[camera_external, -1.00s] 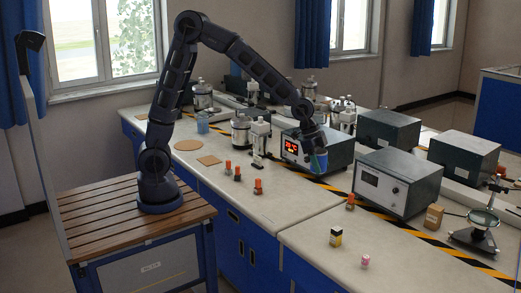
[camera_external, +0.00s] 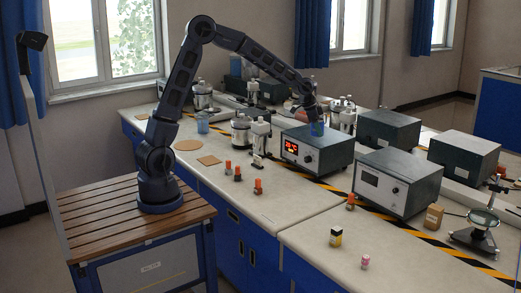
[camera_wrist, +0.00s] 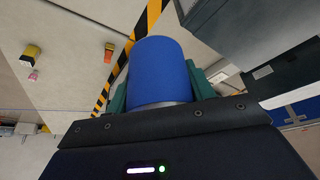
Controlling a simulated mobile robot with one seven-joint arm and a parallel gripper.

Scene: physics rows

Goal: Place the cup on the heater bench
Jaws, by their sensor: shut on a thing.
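The blue cup (camera_wrist: 158,62) is held between the green fingers of my gripper (camera_wrist: 160,86) in the wrist view. In the external view the cup (camera_external: 317,129) shows small at the end of my arm, over the top of the grey box with a red lit display (camera_external: 303,152). I cannot tell whether the cup's bottom touches that box. No label shows which box is the heater bench. A second grey box (camera_external: 397,182) with an unlit display stands to its right.
Several orange-topped bottles (camera_external: 258,186) stand in front of the boxes. A magnifier stand (camera_external: 481,232) is at the right. Striped tape (camera_external: 450,246) crosses the bench.

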